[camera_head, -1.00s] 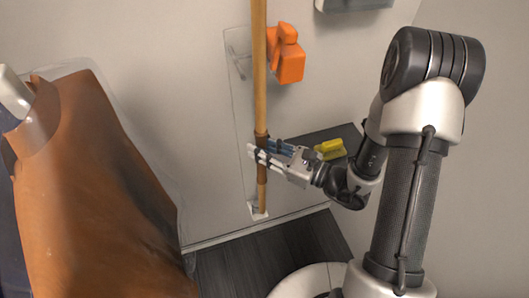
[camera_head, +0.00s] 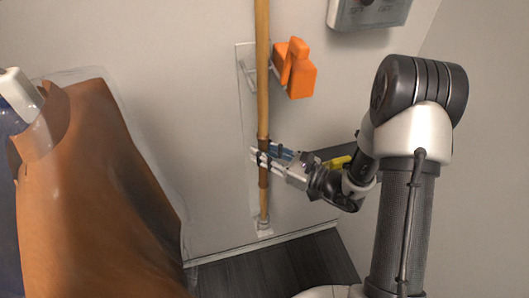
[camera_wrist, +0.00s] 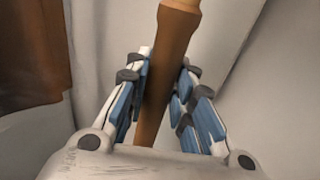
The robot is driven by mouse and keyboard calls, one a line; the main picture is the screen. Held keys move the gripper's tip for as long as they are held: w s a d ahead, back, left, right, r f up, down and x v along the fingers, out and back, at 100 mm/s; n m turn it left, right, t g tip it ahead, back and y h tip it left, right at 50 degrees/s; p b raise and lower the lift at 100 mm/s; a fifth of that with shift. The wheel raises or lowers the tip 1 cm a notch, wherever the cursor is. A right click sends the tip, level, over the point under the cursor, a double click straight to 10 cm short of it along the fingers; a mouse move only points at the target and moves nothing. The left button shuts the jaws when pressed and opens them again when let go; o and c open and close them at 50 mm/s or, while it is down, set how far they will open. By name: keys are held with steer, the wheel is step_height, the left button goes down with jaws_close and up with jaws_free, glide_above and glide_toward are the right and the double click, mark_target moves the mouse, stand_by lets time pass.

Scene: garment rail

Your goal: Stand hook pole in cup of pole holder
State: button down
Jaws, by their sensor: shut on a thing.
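The hook pole (camera_head: 262,100) is a long wooden rod, nearly upright in the head view; its top and hook are out of frame. My gripper (camera_head: 262,158) is shut around its brown sleeve, low on the pole. The wrist view shows the sleeve (camera_wrist: 170,60) between the blue-padded fingers. The pole holder (camera_head: 245,62) is a pale plate on the wall behind the pole, with a wire clip near its top. Its small white cup (camera_head: 264,230) is at the bottom. The pole's lower end overlaps the cup in view; I cannot tell whether it is inside.
An orange object (camera_head: 301,70) is on the wall right of the pole. A grey box (camera_head: 368,12) is above it. A yellow item (camera_head: 339,162) lies on a dark surface behind my gripper. A brown garment in clear cover (camera_head: 95,190) hangs at left. Dark floor shows below.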

mark_target(265, 174)
steer(key=shift+f+b, duration=1.85)
steer(key=shift+f, duration=3.1)
steer(key=c, duration=1.3)
jaws_free()
steer(key=shift+d, duration=0.1)
